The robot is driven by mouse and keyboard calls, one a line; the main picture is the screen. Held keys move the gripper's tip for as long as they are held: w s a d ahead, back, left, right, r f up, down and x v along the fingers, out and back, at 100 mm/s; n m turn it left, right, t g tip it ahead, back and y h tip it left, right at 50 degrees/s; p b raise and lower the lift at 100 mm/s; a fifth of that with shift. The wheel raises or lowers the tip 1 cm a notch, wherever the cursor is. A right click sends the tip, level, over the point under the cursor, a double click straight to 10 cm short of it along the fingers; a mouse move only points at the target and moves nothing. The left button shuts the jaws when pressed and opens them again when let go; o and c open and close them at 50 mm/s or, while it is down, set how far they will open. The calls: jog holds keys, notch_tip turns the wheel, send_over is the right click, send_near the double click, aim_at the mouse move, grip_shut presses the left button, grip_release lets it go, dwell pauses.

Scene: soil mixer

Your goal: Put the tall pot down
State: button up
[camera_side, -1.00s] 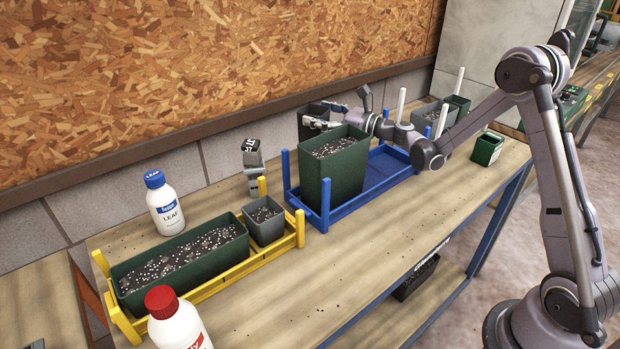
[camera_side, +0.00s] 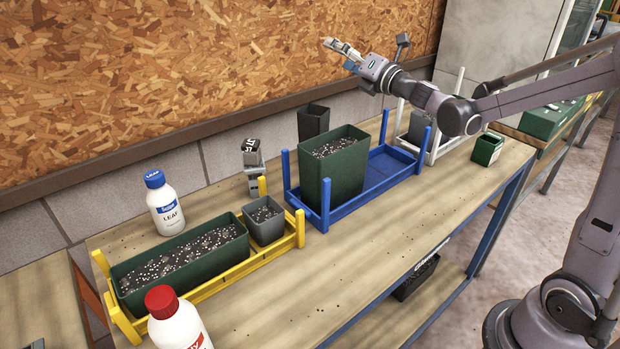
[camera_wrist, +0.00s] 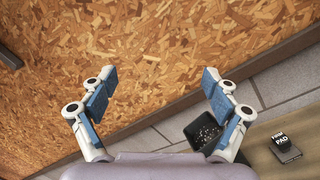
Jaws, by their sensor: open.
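The tall pot (camera_side: 337,178) is dark green, square and full of dark speckled soil. It stands upright in the left part of the blue rack (camera_side: 378,183). My gripper (camera_side: 342,48) is above and behind it, well clear of it, pointing toward the chipboard wall. In the wrist view my gripper (camera_wrist: 159,78) has its two blue-padded fingers spread wide with nothing between them. The green tall pot cannot be made out in the wrist view.
A dark pot (camera_side: 313,121) stands behind the tall pot. A yellow rack (camera_side: 297,231) at left holds a long green planter (camera_side: 180,262) and a small grey pot (camera_side: 263,222). A white rack (camera_side: 436,150) is at right. The blue rack's right part is empty.

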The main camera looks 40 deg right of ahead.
jog(key=s+f+m+g+h, duration=0.35)
jog(key=s+m+h, duration=0.25)
jog(key=s+m, duration=0.7)
jog(key=s+a+f+m+g+y, duration=0.2)
jog(key=s+a+f+m+g, duration=0.2)
jog(key=s+f+m, duration=0.3)
jog(key=s+a+f+m+g+y, duration=0.3)
jog(key=s+a+f+m+g, duration=0.2)
jog(key=s+f+m, duration=0.3)
jog(key=shift+s+a, duration=0.55)
jog(key=shift+s, duration=0.35)
